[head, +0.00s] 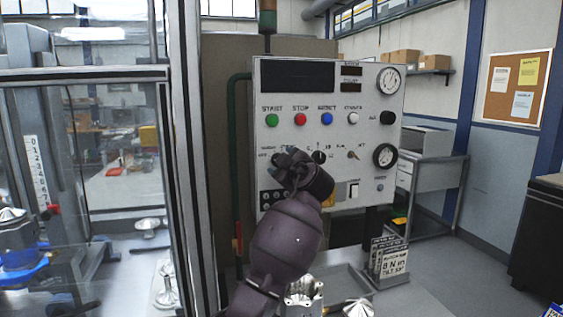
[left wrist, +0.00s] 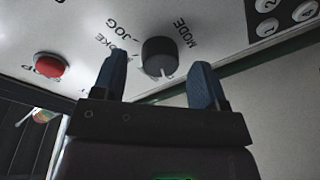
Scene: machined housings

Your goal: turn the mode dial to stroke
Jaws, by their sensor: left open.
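The mode dial (left wrist: 160,58) is a round black knob on the pale panel, with a white mark near its lower edge in the left wrist view. The lettering MODE, JOG and a partly hidden word ending in "OKE" stands around it. My left gripper (left wrist: 158,82) is open, with one blue finger on each side of the dial and a visible gap to each. In the head view my left gripper (head: 290,163) is at the panel's lower left and hides part of it; I cannot single out the dial there. My right gripper is not in view.
The control panel (head: 300,90) carries coloured buttons, gauges and other knobs. A red button (left wrist: 48,65) and a keypad (left wrist: 288,14) lie near the dial. A glazed machine frame (head: 180,190) stands left of my arm. Metal parts (head: 303,292) and a sign (head: 390,258) stand below.

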